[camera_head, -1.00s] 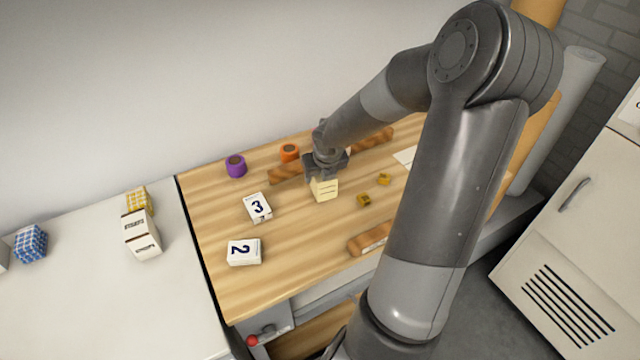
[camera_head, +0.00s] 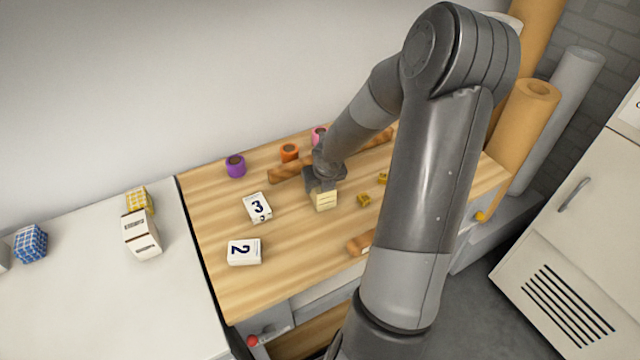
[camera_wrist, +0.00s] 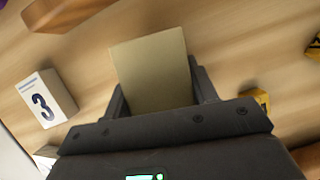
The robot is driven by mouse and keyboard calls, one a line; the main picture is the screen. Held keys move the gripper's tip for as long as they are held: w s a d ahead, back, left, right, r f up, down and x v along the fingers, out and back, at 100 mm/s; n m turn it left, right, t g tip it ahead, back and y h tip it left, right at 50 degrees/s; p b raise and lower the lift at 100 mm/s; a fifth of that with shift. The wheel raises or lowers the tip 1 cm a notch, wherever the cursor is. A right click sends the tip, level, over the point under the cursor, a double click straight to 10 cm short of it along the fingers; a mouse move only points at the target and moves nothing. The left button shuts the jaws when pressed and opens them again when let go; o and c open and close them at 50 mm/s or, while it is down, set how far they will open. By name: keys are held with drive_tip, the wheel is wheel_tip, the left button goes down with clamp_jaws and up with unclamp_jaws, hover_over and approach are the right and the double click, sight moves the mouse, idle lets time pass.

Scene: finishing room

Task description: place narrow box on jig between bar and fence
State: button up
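A pale cream box (camera_head: 325,200) is between the fingers of my gripper (camera_head: 324,180), over the wooden worktop (camera_head: 285,230). In the wrist view the box (camera_wrist: 153,72) fills the space between the fingertips (camera_wrist: 160,95), and the gripper looks shut on it. I cannot tell whether its underside touches the wood. A long brown wooden strip (camera_head: 287,173) lies behind it, partly hidden by my arm. A shorter wooden piece (camera_head: 358,244) lies nearer the front edge, also partly hidden. I cannot tell which is the bar and which the fence.
White boxes marked 3 (camera_head: 257,207) and 2 (camera_head: 244,252) stand left of my gripper. Small yellow pieces (camera_head: 363,199) lie to its right. Purple (camera_head: 236,166), orange (camera_head: 289,152) and pink (camera_head: 319,135) rolls stand at the back.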

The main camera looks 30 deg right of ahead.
drive_tip(key=o, duration=0.5)
drive_tip(key=shift+c, duration=0.2)
drive_tip(key=shift+r, duration=0.1)
drive_tip(key=shift+v, duration=6)
